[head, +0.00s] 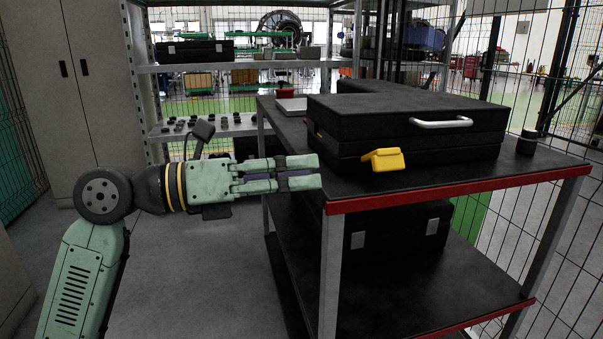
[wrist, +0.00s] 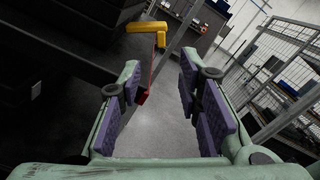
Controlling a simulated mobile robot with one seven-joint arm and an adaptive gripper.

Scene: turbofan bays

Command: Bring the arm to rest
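My green arm reaches in from the left in the head view, and my gripper (head: 312,173) points right, level with the near left corner of the black table. In the wrist view my gripper (wrist: 160,75) has its two purple-padded fingers apart, with grey floor and nothing held between them. In the head view the fingertips overlap the table's corner; I cannot tell whether they touch it.
The black case (head: 420,105) with a silver handle sits on the red-edged table (head: 450,190). Another case (head: 390,235) is on the lower shelf. Shelving (head: 240,68) stands behind, a cabinet (head: 110,95) at left, and wire fencing at right. Floor below my arm is clear.

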